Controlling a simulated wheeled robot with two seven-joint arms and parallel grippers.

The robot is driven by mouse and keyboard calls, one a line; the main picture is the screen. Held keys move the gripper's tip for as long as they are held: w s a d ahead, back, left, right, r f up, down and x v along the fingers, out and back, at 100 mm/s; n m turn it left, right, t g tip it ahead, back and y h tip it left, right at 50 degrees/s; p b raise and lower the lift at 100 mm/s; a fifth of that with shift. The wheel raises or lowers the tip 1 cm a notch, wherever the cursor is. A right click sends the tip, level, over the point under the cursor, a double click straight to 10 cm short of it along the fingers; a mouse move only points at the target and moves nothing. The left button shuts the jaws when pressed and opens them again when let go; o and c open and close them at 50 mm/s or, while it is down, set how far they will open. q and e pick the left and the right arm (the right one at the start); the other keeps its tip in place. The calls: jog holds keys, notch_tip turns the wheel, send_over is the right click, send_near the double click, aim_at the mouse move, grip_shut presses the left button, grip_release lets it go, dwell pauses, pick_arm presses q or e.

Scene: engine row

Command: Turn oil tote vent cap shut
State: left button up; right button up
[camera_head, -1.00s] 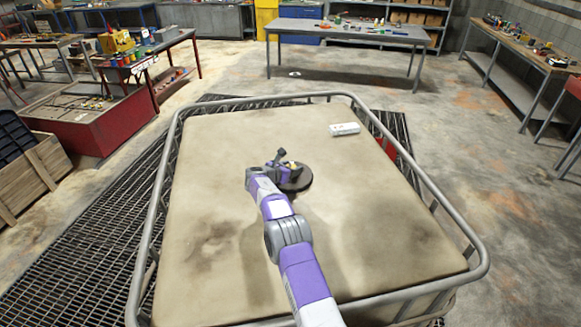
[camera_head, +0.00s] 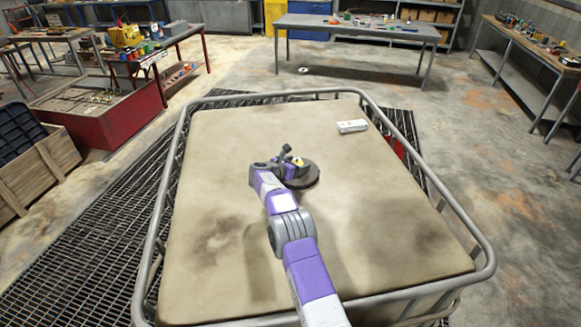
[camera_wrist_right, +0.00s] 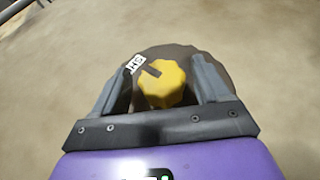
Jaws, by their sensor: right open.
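The oil tote (camera_head: 200,175) fills the middle of the head view, with a beige top inside a grey tube frame. The vent cap (camera_wrist_right: 164,84) is a yellow lobed knob with a dark pointer bar, on a dark round base (camera_wrist_right: 190,55). A white label (camera_wrist_right: 136,64) with black letters, partly readable as "SH", sits by the pointer's upper left end. My right gripper (camera_head: 287,166) is over the cap in the head view. In the right wrist view its open fingers (camera_wrist_right: 162,80) stand on either side of the cap, with gaps visible. My left gripper is not in view.
A white box-like item (camera_head: 351,126) lies on the tote top at the far right. The tube rail (camera_head: 470,215) runs around the tote. Dark floor grating (camera_head: 95,245) lies left of it. Workbenches (camera_head: 358,29) stand farther back. Most of the tote top is clear.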

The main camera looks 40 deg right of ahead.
jog(key=b+v, duration=0.1)
jog(key=v, duration=0.5)
jog(key=shift+s+a+r, duration=0.15)
jog(key=shift+a+r, duration=0.05)
